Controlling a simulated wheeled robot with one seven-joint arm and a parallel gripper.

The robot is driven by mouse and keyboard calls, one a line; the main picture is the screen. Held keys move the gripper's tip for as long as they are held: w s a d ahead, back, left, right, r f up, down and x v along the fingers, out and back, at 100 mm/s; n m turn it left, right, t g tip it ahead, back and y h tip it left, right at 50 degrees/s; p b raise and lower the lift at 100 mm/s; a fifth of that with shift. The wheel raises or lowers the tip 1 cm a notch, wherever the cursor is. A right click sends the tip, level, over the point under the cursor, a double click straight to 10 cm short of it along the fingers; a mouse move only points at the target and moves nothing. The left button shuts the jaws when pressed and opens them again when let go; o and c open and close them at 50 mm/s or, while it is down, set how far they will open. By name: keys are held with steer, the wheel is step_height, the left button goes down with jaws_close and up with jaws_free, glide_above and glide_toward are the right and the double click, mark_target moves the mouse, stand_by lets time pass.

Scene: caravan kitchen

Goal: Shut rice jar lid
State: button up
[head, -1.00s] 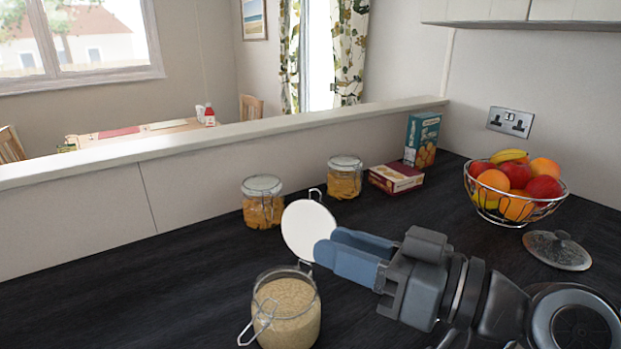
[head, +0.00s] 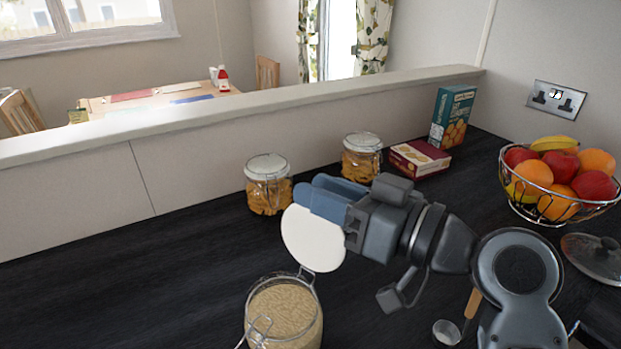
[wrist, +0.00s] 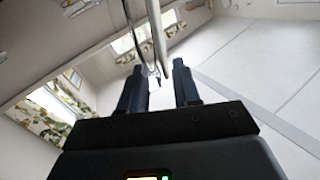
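The rice jar (head: 284,318) stands on the dark worktop at the bottom of the head view, its mouth uncovered and rice visible inside. Its round white lid (head: 310,243) stands open, tilted up behind the mouth on the wire hinge. My gripper (head: 309,190) is at the upper edge of the lid, its blue fingers overlapping that edge in the head view. In the wrist view the fingers (wrist: 157,68) are apart, with the lid's thin edge (wrist: 158,32) and a wire showing at the gap. I cannot tell whether they touch the lid.
Two pasta jars (head: 267,190) (head: 361,160) stand behind, near the low wall. A red box (head: 419,158) and teal box (head: 452,117) are at the back. A fruit basket (head: 560,185), glass lid (head: 597,258) and measuring scoop (head: 447,332) are right. Worktop left of the rice jar is clear.

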steer(key=shift+x, duration=1.15)
jaws_close()
